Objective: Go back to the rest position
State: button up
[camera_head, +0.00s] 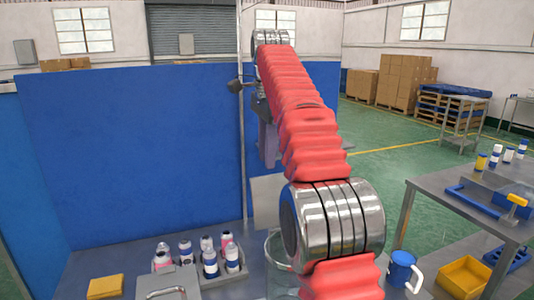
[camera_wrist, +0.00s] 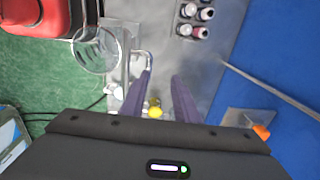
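My red arm rises through the middle of the head view and reaches away from the body, high over the bench. My gripper (camera_wrist: 163,75) shows in the wrist view as two purple fingers with a clear gap between them. It is open, with nothing between the fingers, above the grey metal bench. In the head view only a purple part beside the arm shows, and the fingertips cannot be made out.
A clear cylinder (camera_wrist: 95,48) is left of the fingers. A blue panel (camera_head: 130,150) stands behind the bench. A side table (camera_head: 440,192) and blue mug (camera_head: 401,268) are at right.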

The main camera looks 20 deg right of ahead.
jog(key=r+n+t+y, duration=0.1)
jog(key=r+n, duration=0.1)
jog(key=n, duration=0.2)
send_over(253, 183)
jog(key=w, duration=0.1)
jog(key=s+a+f+n+t, duration=0.1)
jog(key=s+a+f+n, duration=0.2)
jog(key=s, duration=0.4)
jog(key=s+a+f+n+t+h, duration=0.1)
jog(key=s+f+n+t, duration=0.2)
jog(key=s+f+n, duration=0.8)
jog(key=s+f, duration=0.7)
jog(key=f, duration=0.2)
jog(key=shift+s+f, duration=0.2)
jog(key=shift+s, duration=0.15)
jog(key=shift+s+a, duration=0.1)
